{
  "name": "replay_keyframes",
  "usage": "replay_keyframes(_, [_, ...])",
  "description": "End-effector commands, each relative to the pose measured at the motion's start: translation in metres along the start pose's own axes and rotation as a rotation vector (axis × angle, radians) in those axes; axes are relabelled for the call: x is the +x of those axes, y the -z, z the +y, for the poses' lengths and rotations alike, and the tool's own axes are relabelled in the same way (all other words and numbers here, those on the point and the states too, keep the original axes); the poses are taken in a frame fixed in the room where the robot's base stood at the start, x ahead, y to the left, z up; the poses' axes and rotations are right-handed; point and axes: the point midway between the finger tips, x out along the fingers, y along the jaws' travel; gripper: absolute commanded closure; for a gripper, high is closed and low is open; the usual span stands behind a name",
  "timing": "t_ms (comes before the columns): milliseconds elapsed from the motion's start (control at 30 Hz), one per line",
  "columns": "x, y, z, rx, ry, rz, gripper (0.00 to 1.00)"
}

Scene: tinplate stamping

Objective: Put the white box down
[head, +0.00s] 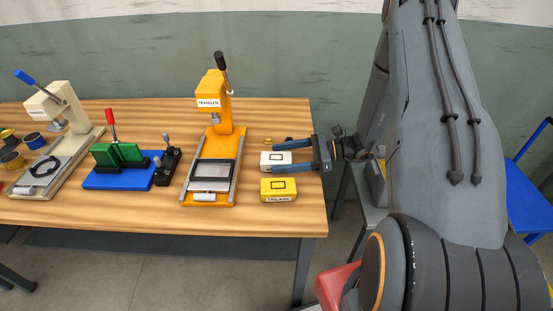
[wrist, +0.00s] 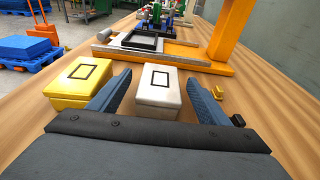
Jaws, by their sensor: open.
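The white box (head: 268,161) sits on the wooden table near its right end, with a black rectangle outline on its top. It also shows in the wrist view (wrist: 158,92), resting on the table between the two blue fingers. My gripper (head: 291,158) comes in from the right with its fingers open on either side of the white box. In the wrist view my gripper (wrist: 158,92) shows a gap between each finger and the box near the fingertips.
A yellow box (head: 279,190) lies beside the white box, close to one finger. An orange press (head: 215,140) stands to the left. A small yellow piece (wrist: 219,91) and a small black piece (wrist: 238,120) lie by the other finger. The table's right edge is near.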

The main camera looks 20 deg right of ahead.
Motion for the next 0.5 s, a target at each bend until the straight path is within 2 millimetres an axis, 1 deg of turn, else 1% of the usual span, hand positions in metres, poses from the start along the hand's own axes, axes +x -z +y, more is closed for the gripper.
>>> replay_keyframes(33, [0.007,-0.002,0.001,0.001,-0.003,0.0,0.29])
replay_keyframes(167, [0.018,-0.001,0.001,0.001,-0.001,0.0,0.29])
replay_keyframes(433, [0.021,0.0,0.0,0.001,0.0,0.0,0.29])
replay_keyframes(500, [0.021,0.0,0.0,0.001,0.0,0.0,0.41])
